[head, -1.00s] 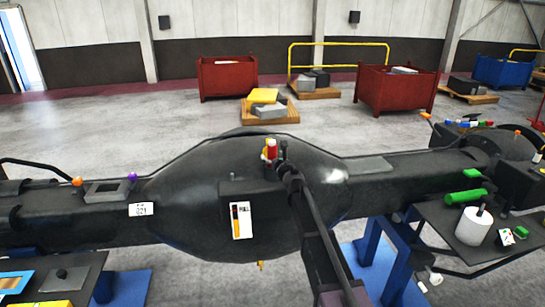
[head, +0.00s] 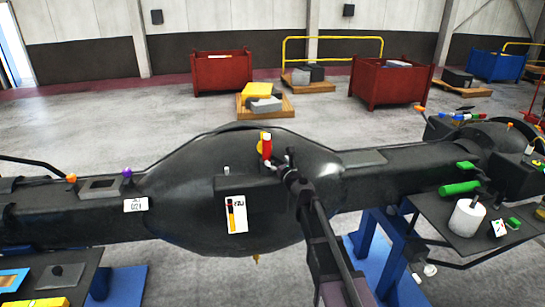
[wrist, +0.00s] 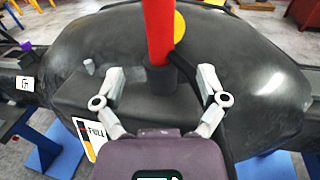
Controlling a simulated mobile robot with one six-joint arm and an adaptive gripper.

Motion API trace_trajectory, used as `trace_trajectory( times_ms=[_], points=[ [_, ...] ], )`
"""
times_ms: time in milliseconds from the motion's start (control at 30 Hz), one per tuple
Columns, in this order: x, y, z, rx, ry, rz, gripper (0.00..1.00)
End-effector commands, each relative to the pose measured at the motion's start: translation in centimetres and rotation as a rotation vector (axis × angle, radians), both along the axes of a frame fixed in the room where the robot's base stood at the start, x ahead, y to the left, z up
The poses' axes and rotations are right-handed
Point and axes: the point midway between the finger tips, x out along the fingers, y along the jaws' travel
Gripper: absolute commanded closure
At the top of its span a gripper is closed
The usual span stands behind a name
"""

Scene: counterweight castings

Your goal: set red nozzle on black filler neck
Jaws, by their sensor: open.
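The red nozzle (head: 267,147) stands upright on top of the black axle housing; in the wrist view it shows as a red tube (wrist: 158,32). Its lower end meets the short black filler neck (wrist: 161,79), and it looks in line with it. How deep it sits I cannot tell. My gripper (wrist: 162,82) is open, with one finger on each side of the neck and a visible gap to both. In the head view my gripper (head: 286,164) is just right of and below the nozzle.
A yellow disc (wrist: 180,27) is behind the nozzle. A small grey peg (wrist: 89,67) stands left of the neck. A level label (head: 236,214) is on the housing front. A black shelf (head: 440,214) with a white cylinder (head: 467,217) is at right.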

Motion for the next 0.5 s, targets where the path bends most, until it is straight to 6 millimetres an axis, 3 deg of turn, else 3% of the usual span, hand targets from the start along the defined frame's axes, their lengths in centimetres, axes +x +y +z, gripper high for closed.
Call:
trace_trajectory(
  times_ms=[200, 500],
  points=[
    [-2.0, -1.0, 0.0, 0.0, 0.0, 0.001, 0.09],
    [-2.2, -1.2, 0.0, 0.0, 0.0, 0.001, 0.09]
  ],
)
